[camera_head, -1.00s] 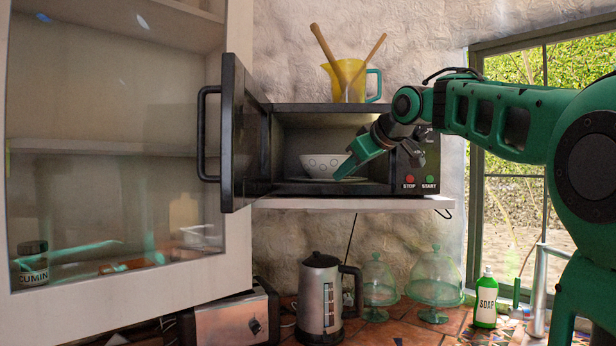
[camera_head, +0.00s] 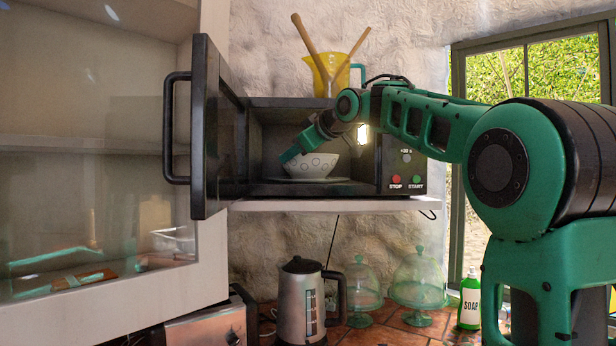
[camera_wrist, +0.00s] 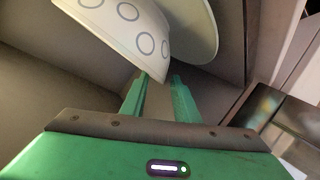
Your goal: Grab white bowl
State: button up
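The white bowl (camera_head: 314,168) with grey rings stands upright on a plate (camera_head: 300,180) inside the open microwave (camera_head: 350,104). My gripper (camera_head: 291,154) reaches into the microwave, with its green fingers at the bowl's left rim. In the wrist view, the bowl (camera_wrist: 125,32) fills the upper left, and its lower edge comes down at the gap of my gripper (camera_wrist: 160,78). The two fingers stand apart, so the gripper is open. I cannot tell whether either finger touches the bowl. A pale disc, seemingly the plate (camera_wrist: 203,32), shows beside the bowl.
The microwave door (camera_head: 207,130) stands open on the left, beside a glass-fronted cabinet (camera_head: 100,240). A yellow pitcher (camera_head: 328,72) with wooden utensils is on top. The microwave rests on a shelf (camera_head: 320,204). Below are a kettle (camera_head: 299,300), glass domes (camera_head: 417,282) and soap (camera_head: 469,303).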

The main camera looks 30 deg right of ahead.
jog(key=shift+x, duration=1.5)
jog(key=shift+s, duration=0.1)
jog(key=shift+c, duration=0.4)
grip_shut()
